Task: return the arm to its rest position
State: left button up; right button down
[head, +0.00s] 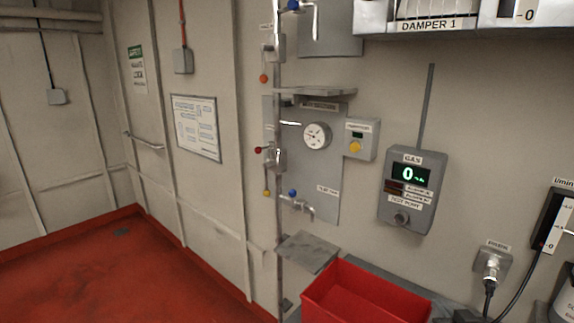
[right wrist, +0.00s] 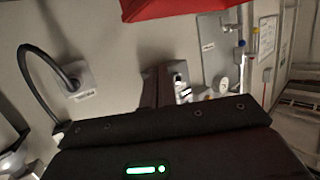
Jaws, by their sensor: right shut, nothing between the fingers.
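My right gripper (right wrist: 157,88) shows in the right wrist view as dark fingers held together, with nothing between them. In the head view only a small dark part of it (head: 462,317) shows at the bottom edge, just right of the red bin (head: 365,295). The red bin also shows at the top of the right wrist view (right wrist: 172,8). My left gripper is in neither view.
A gas meter (head: 410,192), a panel with a round gauge (head: 317,135) and a pipe with coloured valves line the wall. A cable hangs from a wall socket (head: 492,262) at right. Red floor (head: 110,275) is clear at left.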

jog(key=s+a+f+g, duration=0.1)
jog(key=s+f+g, duration=0.1)
jog(key=s+f, duration=0.2)
jog(key=s+a+f+g, duration=0.1)
jog(key=s+a+f, duration=0.1)
jog(key=s+f, duration=0.2)
jog(key=s+a+f+n+g, duration=0.1)
jog(key=s+a+f+g, duration=0.1)
jog(key=s+f, duration=0.2)
jog(key=shift+f+g, duration=0.3)
jog(key=shift+f, duration=0.35)
jog(key=s+a+f+n+g, duration=0.1)
jog(key=s+a+f+g, duration=0.2)
jog(key=s, duration=0.4)
jog(key=s+a+f+n+g, duration=0.15)
jog(key=s+f, duration=0.25)
jog(key=s, duration=0.4)
notch_tip(320, 180, down, 27)
jog(key=s+a+g+b, duration=0.1)
jog(key=s+g+b, duration=0.1)
jog(key=g, duration=0.1)
jog(key=s+d+f+b, duration=0.1)
jog(key=s+d+f, duration=0.1)
jog(key=s+f, duration=1.4)
notch_tip(320, 180, down, 2)
jog(key=shift+s+d+f+g+y+b, duration=0.2)
jog(key=shift+d+g+y+b, duration=0.1)
jog(key=shift+g, duration=0.15)
